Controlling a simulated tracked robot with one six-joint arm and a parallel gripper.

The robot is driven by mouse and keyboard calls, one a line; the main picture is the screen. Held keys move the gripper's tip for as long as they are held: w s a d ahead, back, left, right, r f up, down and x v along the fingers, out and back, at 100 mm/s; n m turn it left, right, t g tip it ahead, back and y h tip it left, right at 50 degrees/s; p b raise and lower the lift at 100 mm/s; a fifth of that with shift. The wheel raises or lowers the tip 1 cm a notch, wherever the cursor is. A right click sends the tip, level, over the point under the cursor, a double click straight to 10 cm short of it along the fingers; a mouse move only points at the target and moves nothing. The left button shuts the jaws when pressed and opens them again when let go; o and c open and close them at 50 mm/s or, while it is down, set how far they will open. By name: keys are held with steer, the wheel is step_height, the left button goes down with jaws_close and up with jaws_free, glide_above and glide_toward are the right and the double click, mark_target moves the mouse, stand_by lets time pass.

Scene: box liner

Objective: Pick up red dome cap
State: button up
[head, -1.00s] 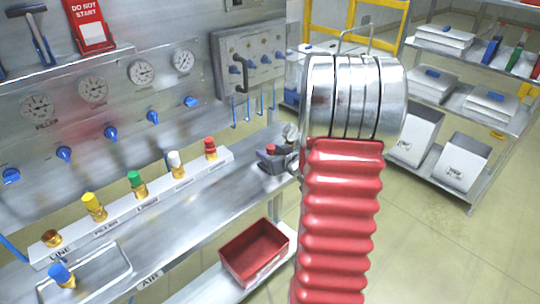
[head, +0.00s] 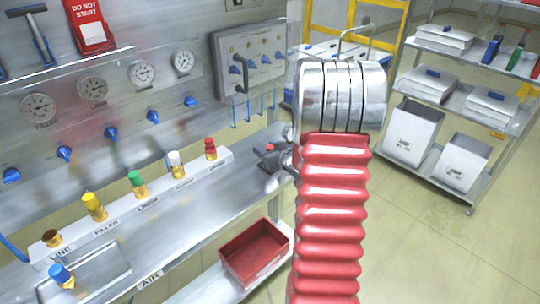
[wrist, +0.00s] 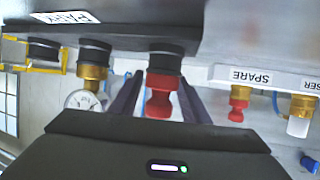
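In the wrist view, a red dome-shaped cap (wrist: 160,88) sits at a dark collar on a dark block labelled PARK (wrist: 120,24). My gripper (wrist: 158,97) has one dark finger on each side of this cap. The fingers are open, with gaps between them and the cap. In the head view, a small red top (head: 270,148) shows at a dark shape beside my arm, which hides most of the gripper area. Another red cap (head: 210,143) stands on a brass fitting on the labelled rail; it also shows beside the SPARE label in the wrist view (wrist: 238,96).
Yellow (head: 90,199), green (head: 134,178) and white (head: 175,158) caps stand along the rail (head: 120,212). An empty red bin (head: 255,253) sits on a lower shelf. A gauge panel rises behind the bench.

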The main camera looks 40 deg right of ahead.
steer(key=c, duration=0.8)
steer(key=shift+c, duration=0.2)
step_height(320, 180, up, 10)
stand_by(0.3)
stand_by(0.5)
